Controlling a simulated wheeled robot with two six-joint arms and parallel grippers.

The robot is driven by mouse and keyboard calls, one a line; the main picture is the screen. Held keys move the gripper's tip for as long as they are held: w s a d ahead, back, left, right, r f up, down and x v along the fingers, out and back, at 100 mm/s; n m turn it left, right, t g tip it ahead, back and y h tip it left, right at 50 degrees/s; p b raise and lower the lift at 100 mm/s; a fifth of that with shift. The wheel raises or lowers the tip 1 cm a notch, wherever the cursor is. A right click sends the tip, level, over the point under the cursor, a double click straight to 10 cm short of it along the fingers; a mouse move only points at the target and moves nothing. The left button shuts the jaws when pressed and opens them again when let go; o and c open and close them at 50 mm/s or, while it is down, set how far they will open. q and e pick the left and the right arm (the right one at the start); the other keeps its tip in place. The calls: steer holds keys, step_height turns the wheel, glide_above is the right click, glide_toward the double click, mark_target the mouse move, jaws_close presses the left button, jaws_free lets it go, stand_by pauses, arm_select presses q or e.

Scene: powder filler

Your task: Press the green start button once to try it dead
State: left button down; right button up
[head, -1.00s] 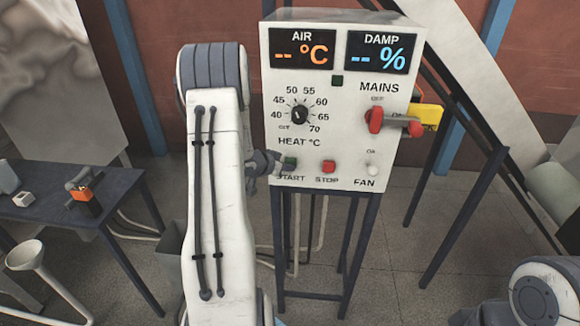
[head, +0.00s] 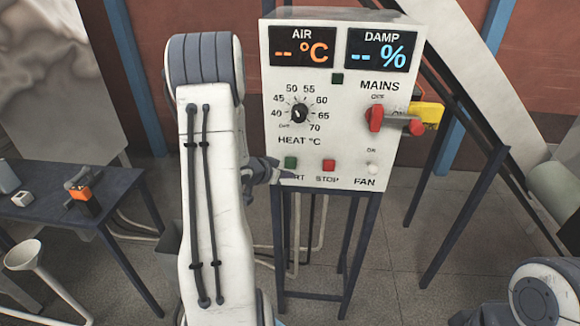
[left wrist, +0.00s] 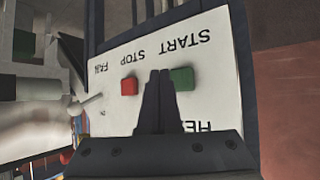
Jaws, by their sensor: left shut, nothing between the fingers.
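The green start button (head: 290,162) is at the lower left of the white control panel, above its START label. It also shows in the left wrist view (left wrist: 182,78), just right of my fingertips. My left gripper (head: 283,175) is shut and empty. In the head view its tip is just below the green button and covers part of the START label. A gap between fingertips and panel cannot be judged. Both displays on the panel (head: 345,145) are lit and show dashes. My right gripper is not in view.
The red stop button (head: 329,166) is right of the start button, with the fan switch (head: 372,170) further right. The heat dial (head: 299,114) is above. A red mains handle (head: 376,118) sticks out at right beside a yellow tag (head: 426,114). A dark table (head: 110,190) stands at left.

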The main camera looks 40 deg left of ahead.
arm_select(q)
steer(key=s, duration=0.1)
steer(key=s+d, duration=0.1)
steer(key=shift+s+d, duration=0.3)
steer(key=shift+s, duration=0.05)
stand_by(0.6)
steer(key=w+d+m+g+b, duration=0.2)
steer(key=w+d+b, duration=0.15)
steer(key=d, duration=0.85)
steer(key=s+d+f+m+g+b, duration=0.1)
steer(key=s+d+b, duration=0.15)
steer(key=d, duration=0.35)
steer(key=s+d+g+b, duration=0.1)
steer(key=s+d+g, duration=0.1)
steer(key=s+d, duration=0.35)
steer(key=s+d+m+g+b, duration=0.1)
steer(key=s+d+m+g, duration=0.1)
steer(key=s+d, duration=0.5)
steer(key=s+d+f+m+g+h+b, duration=0.1)
steer(key=s+d, duration=0.5)
steer(key=s, duration=0.8)
steer(key=m+g+b, duration=0.1)
steer(key=g, duration=0.1)
steer(key=shift+s+d+f+m+g, duration=0.15)
steer(key=shift+d+m+g, duration=0.15)
steer(key=shift+d+g, duration=0.1)
